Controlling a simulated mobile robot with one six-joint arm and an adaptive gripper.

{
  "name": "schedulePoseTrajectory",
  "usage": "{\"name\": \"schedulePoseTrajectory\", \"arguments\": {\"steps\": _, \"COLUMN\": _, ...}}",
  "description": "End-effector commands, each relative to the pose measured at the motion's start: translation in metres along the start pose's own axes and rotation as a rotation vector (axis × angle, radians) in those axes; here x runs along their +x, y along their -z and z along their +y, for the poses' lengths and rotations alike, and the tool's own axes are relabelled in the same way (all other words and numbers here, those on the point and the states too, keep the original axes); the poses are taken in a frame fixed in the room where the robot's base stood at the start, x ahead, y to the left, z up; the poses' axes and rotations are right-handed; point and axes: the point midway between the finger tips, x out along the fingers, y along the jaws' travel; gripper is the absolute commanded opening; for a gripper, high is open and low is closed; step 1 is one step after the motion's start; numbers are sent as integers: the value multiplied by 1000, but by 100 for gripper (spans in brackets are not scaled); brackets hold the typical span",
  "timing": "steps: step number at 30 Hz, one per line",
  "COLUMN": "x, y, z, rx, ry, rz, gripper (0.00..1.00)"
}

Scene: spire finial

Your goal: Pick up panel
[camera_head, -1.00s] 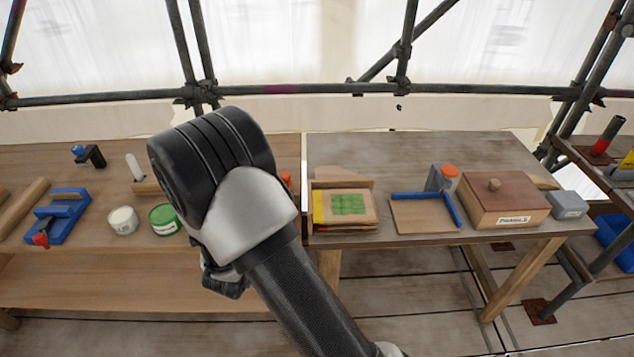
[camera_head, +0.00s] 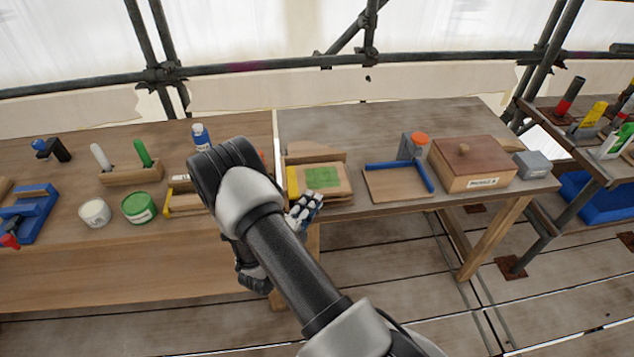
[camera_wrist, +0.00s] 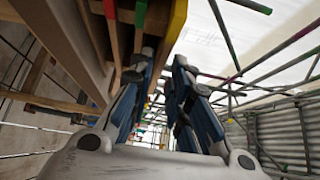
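A flat wooden panel with a green patch (camera_head: 322,177) and a yellow strip on its left lies in a low wooden holder on the bench, left of the middle of the right-hand worktop. My gripper (camera_head: 306,210) is at the front edge of that worktop, just in front of and below the panel, partly hidden by my arm. In the wrist view my gripper (camera_wrist: 163,63) is open, with its two blue-padded fingers apart and nothing between them. Yellow, red and green edges (camera_wrist: 178,18) show just above the fingertips. I cannot tell whether a finger touches them.
A board with blue edging (camera_head: 397,185), a grey block with an orange top (camera_head: 414,147) and a lidded wooden box (camera_head: 472,165) stand to the right. A white tin (camera_head: 95,212) and green tin (camera_head: 138,208) are left. The worktop behind is clear.

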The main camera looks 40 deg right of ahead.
Motion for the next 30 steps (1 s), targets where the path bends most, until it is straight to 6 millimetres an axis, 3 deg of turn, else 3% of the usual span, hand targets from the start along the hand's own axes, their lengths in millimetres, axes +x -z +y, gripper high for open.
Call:
{"name": "schedulePoseTrajectory", "arguments": {"steps": 3, "x": 17, "y": 0, "z": 1, "rx": 1, "ry": 0, "rz": 3, "gripper": 18}}
{"name": "schedulePoseTrajectory", "arguments": {"steps": 10, "x": 33, "y": 0, "z": 0, "rx": 1, "ry": 0, "rz": 1, "gripper": 18}}
{"name": "schedulePoseTrajectory", "arguments": {"steps": 18, "x": 71, "y": 1, "z": 1, "rx": 1, "ry": -1, "rz": 1, "gripper": 18}}
{"name": "schedulePoseTrajectory", "arguments": {"steps": 27, "x": 77, "y": 1, "z": 1, "rx": -2, "ry": -3, "rz": 0, "gripper": 18}}
{"name": "schedulePoseTrajectory", "arguments": {"steps": 30, "x": 76, "y": 1, "z": 1, "rx": -2, "ry": -3, "rz": 0, "gripper": 9}}
